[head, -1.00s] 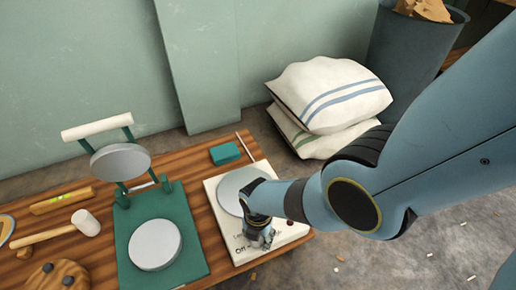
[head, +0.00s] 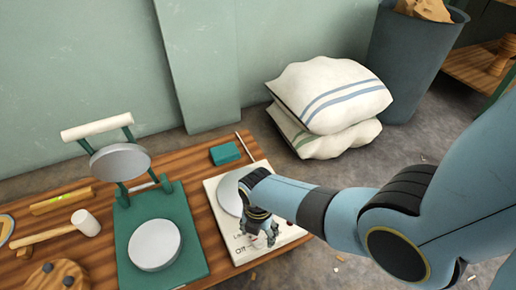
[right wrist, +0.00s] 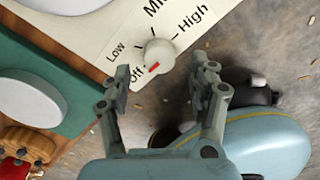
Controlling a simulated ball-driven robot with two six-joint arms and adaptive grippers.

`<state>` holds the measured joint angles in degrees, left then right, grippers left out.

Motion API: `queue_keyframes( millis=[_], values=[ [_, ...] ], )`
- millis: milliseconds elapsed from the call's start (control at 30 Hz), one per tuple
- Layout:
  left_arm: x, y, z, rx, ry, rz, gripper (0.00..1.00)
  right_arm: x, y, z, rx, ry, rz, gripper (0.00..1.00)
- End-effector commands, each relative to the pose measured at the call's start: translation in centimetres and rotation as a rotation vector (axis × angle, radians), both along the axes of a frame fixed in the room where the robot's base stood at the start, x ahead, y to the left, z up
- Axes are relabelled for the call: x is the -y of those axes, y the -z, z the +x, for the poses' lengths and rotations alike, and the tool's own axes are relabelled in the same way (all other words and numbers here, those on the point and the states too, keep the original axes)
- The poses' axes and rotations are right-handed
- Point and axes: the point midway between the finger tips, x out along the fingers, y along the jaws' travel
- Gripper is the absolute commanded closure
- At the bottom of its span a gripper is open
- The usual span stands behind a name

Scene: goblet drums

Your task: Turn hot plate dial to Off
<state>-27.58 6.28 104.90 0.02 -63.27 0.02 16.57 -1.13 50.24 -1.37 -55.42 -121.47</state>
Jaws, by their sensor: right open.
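The hot plate (head: 225,245) is a cream-white box with a round grey disc (head: 229,194) on top, at the right end of the bench. The dial (right wrist: 157,50) is a small white knob with a red mark. The mark points down and slightly left in the right wrist view, close to the printed Off label (right wrist: 137,74). My right gripper (right wrist: 164,70) is open, its fingers apart on either side of the dial, with no clear contact. My left gripper is out of view.
A green press (head: 190,262) with grey discs stands left of the hot plate. A mallet (head: 86,222), a level (head: 60,200) and a teal block (head: 225,153) lie on the wooden bench (head: 98,250). Sacks (head: 330,95) and a bin (head: 415,60) stand on the floor behind.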

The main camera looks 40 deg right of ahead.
Motion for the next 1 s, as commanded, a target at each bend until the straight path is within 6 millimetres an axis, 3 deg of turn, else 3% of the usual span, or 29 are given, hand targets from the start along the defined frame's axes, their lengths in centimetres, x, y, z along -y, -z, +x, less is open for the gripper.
queue_keyframes(
  millis=[300,500,1000],
  values=[
    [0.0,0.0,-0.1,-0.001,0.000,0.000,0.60,0.0,-5.3,0.0,0.003,0.000,0.001,0.40],
    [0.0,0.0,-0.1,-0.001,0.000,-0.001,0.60,0.0,-7.7,0.0,0.001,-0.001,0.001,0.40],
    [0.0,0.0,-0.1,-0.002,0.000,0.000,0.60,0.0,-8.4,0.0,0.000,-0.001,0.000,0.40]
  ],
)
